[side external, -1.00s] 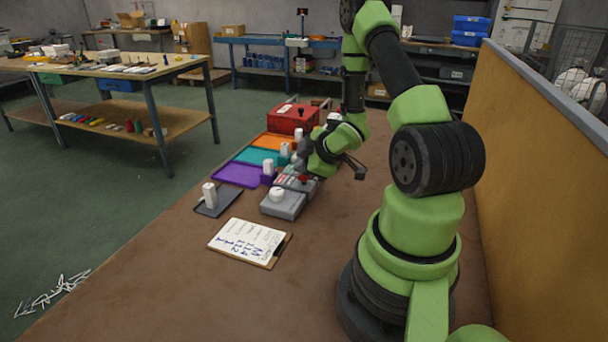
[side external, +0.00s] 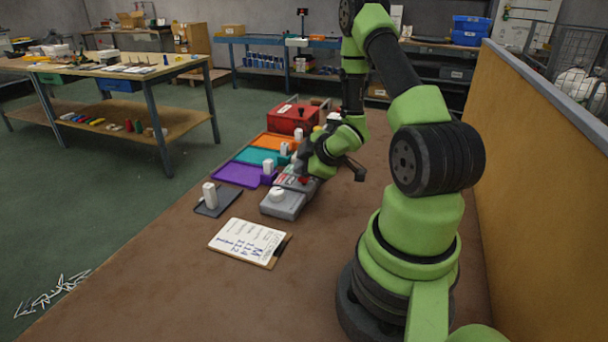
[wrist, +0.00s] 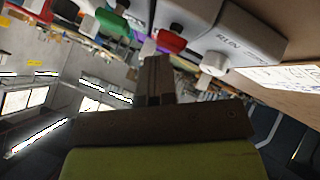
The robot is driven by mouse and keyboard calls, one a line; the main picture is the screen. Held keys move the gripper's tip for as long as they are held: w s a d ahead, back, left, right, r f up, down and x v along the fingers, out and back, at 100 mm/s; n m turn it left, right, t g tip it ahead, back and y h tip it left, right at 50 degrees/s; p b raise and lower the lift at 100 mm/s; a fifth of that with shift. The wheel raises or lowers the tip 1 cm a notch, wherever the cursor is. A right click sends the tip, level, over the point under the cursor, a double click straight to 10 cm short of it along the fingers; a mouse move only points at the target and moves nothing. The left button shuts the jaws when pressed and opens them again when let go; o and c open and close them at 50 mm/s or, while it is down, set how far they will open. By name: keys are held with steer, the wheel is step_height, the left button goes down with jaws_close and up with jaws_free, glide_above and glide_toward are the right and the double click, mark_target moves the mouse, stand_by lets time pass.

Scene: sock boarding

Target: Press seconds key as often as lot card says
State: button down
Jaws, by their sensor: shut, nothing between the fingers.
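The lot card is a white sheet on a clipboard (side external: 248,243) at the front of the bench, with handwritten blue marks too small to read surely. A grey key unit (side external: 293,183) stands behind a grey box with a white knob (side external: 277,194). My gripper (side external: 307,178) is low at the key unit and hides part of it. In the wrist view, my shut, empty fingers (wrist: 155,66) point towards a red button (wrist: 170,41), with a green one (wrist: 134,10) beyond. The white knob (wrist: 214,63) is right of the fingers. I cannot tell whether the fingertips touch a key.
Purple (side external: 237,174), teal (side external: 260,157) and orange (side external: 275,142) trays lie behind, with a red box (side external: 293,119) further back. A dark tray (side external: 216,202) with a white cylinder is at left. A tan panel (side external: 540,170) closes the right side.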

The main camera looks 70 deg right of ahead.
steer(key=shift+r, duration=0.95)
steer(key=shift+r, duration=2.5)
steer(key=a+r+m+g, duration=0.1)
steer(key=a+r+m, duration=0.5)
steer(key=a+r, duration=0.65)
steer(key=s+a+r+m+y, duration=0.3)
steer(key=s+a+r, duration=0.3)
steer(key=s+a, duration=0.3)
steer(key=a+y, duration=0.1)
steer(key=a, duration=0.2)
steer(key=shift+s+a+g+y, duration=0.3)
steer(key=shift+s+y, duration=0.05)
steer(key=shift+y, duration=0.05)
